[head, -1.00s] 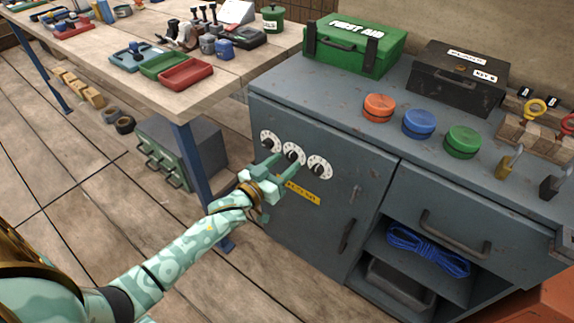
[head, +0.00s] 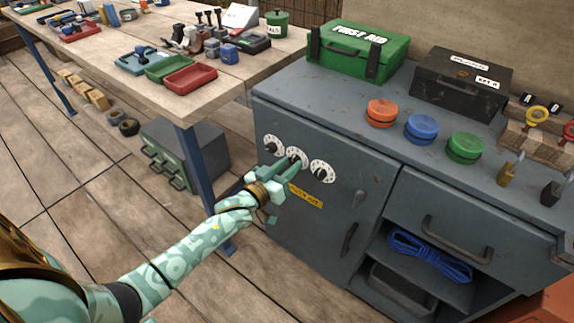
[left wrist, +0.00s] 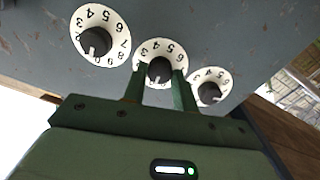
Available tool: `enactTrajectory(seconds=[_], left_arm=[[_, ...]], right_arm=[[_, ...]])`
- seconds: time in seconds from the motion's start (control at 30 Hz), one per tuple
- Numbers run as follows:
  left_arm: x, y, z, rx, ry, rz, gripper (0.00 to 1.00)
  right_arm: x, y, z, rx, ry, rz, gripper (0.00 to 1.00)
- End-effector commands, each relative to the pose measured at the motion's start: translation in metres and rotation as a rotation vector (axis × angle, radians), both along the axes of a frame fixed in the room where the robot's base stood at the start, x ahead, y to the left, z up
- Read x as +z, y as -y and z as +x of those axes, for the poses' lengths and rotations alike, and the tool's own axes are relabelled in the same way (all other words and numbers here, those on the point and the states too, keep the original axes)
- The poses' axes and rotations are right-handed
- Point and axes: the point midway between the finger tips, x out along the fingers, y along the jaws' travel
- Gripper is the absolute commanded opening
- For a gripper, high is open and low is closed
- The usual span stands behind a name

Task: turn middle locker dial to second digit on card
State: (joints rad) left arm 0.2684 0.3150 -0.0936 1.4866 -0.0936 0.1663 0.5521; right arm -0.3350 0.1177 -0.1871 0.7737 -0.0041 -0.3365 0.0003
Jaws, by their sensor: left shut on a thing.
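The grey locker (head: 330,150) has three white numbered dials with dark knobs in a row on its door: the left dial (head: 273,145), the middle dial (head: 297,153) and the right dial (head: 322,172). My left gripper (head: 292,166) is shut on the middle dial's knob. In the left wrist view its two fingers (left wrist: 160,84) stand on either side of the middle knob (left wrist: 160,68), and the digits appear upside down. The fingers cover part of that dial's ring. A yellow label (head: 305,196) sits below the dials; its writing is too small to read. My right gripper is out of view.
A green first aid box (head: 355,52), a black box (head: 460,82) and orange, blue and green round tins stand on the locker's top. A wooden bench (head: 130,80) with trays, tools and a white card-like piece (head: 241,16) stands at the left. Blue rope (head: 430,255) lies on a shelf below.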

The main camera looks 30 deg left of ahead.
Motion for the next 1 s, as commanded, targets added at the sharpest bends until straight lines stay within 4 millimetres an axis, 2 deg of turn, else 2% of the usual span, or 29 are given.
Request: enactTrajectory(seconds=[0.27, 0.6, 1.0], left_arm=[[0.004, 0.000, 0.000, 0.001, -0.016, -0.189, 0.06], [0.001, 0.000, 0.000, 0.000, -0.036, -0.424, 0.06], [-0.001, 0.000, 0.000, 0.000, -0.046, -0.547, 0.05]], right_arm=[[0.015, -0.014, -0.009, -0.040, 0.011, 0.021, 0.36], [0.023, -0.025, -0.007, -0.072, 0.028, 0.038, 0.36], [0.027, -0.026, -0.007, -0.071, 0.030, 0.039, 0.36]])
